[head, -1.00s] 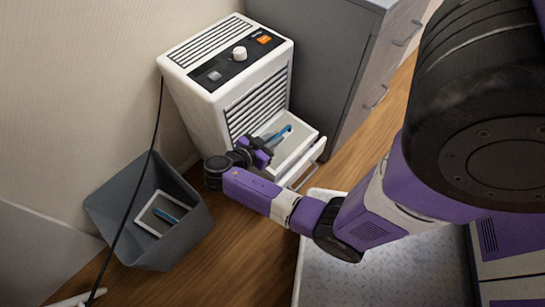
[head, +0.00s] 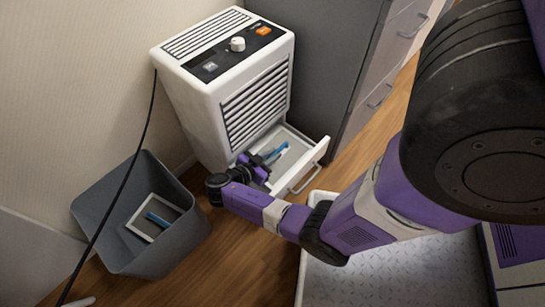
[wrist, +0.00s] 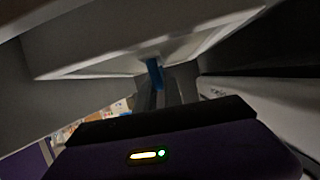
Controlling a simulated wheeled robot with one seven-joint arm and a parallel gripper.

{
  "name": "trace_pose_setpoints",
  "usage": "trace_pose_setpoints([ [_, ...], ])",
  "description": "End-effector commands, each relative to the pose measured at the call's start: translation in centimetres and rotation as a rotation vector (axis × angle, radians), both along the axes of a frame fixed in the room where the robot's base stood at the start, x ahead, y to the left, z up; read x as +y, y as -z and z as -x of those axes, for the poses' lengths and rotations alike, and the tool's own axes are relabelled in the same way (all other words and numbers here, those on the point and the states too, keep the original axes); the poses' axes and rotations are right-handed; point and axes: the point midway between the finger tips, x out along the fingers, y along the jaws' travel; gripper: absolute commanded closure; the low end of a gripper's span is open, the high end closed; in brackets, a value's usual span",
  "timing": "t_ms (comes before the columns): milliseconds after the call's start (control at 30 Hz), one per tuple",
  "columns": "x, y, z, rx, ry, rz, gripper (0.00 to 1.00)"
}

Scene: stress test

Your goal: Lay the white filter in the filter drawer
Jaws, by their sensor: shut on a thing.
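The white filter (head: 287,158) with its blue tab (head: 277,150) is low within the open filter drawer (head: 318,152) of the white machine (head: 222,92). My gripper (head: 268,158) reaches in over the drawer's left side and is shut on the filter's blue tab. In the wrist view the filter (wrist: 125,45) shows as a pale tilted panel, with the blue tab (wrist: 155,74) beneath it at the jaws. The fingers are dark and partly hidden there. I cannot tell whether the filter rests flat on the drawer floor.
A grey bin (head: 172,253) at the left holds a grey-framed filter (head: 137,222) with a blue tab. A black cord (head: 125,185) runs down past the bin. A dark grey cabinet (head: 330,60) stands close to the drawer's right. Wooden floor (head: 235,245) lies open in front.

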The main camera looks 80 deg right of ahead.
Motion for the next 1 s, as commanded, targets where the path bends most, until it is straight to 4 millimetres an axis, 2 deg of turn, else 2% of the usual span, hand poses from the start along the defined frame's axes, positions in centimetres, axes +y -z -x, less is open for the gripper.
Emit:
trace_pose_setpoints([
  [300, 0.0, 0.3, 0.0, -0.001, 0.0, 0.002, 1.0],
  [333, 0.0, 0.2, 0.0, 0.0, 0.0, 0.0, 0.84],
  [433, 0.0, 0.1, 0.0, 0.0, 0.0, 0.0, 0.67],
  [833, 0.0, -0.3, 0.0, 0.0, 0.0, 0.0, 0.67],
  [1000, 1.9, -1.3, -1.3, -0.001, -0.005, 0.001, 0.67],
])
